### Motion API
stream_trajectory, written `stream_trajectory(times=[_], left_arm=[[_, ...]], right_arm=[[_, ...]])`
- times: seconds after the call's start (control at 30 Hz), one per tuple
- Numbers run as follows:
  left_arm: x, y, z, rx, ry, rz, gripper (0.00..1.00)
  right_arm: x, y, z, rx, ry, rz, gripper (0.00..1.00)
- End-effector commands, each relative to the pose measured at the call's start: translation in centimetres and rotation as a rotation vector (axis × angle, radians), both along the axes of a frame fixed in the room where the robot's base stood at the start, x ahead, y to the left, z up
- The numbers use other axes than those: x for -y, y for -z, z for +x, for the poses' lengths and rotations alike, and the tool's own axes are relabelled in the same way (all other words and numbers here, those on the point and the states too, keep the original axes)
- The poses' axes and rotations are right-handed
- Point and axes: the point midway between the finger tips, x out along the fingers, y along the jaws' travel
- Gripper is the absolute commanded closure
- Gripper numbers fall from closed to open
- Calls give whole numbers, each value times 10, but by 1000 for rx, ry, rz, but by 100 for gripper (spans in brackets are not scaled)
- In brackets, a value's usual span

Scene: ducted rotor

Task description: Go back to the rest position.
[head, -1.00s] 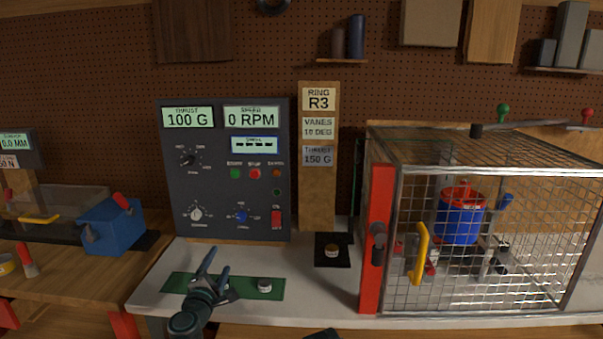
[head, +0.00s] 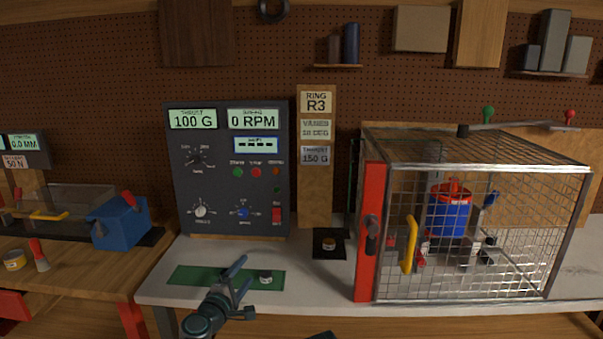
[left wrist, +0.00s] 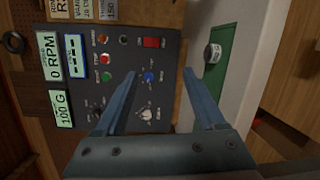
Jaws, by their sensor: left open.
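My left gripper (head: 243,272) is over the front of the white bench, above the green mat (head: 190,275). In the left wrist view its two fingers (left wrist: 159,74) are spread apart with nothing between them. A small metal-topped cylinder (head: 265,277) stands on the mat just right of the gripper, apart from it; it also shows in the left wrist view (left wrist: 213,53).
A control panel (head: 235,170) stands behind the mat. A small part sits on a black pad (head: 322,252). To the right is a wire cage (head: 480,150) with a red post, yellow handle and blue-and-red rotor unit (head: 448,218). A blue box (head: 121,222) is at left.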

Motion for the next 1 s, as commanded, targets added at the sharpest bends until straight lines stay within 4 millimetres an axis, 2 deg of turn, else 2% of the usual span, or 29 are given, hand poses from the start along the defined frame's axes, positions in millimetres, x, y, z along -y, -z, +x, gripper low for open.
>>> stream_trajectory(times=[0.17, 0.27, 0.37, 0.4, 0.5, 0.6, 0.73, 0.83, 1.0], left_arm=[[54, 11, -15, -35, 184, 190, 28], [89, 26, -31, -68, 326, 338, 28], [126, 50, -59, -120, 514, 535, 28], [140, 62, -74, -149, 603, 631, 28], [160, 96, -119, -244, 839, 889, 28], [157, 123, -163, -359, 1048, 1126, 28], [134, 138, -207, -518, 1250, 1371, 28], [115, 140, -228, -623, 1347, 1500, 28], [96, 136, -246, -732, 1420, 1607, 28]], right_arm=[[0, -10, 0, 0, 0, 0, 100], [0, -17, 0, 0, 0, 0, 100], [0, -26, 0, 0, 0, 0, 100], [0, -30, 0, 0, 0, 0, 100], [0, -41, 0, 0, 0, 0, 100], [0, -50, 0, 0, 0, 0, 100], [0, -59, 0, 0, 0, 0, 100], [0, -64, 0, 0, 0, 0, 100], [0, -67, 0, 0, 0, 0, 100]])
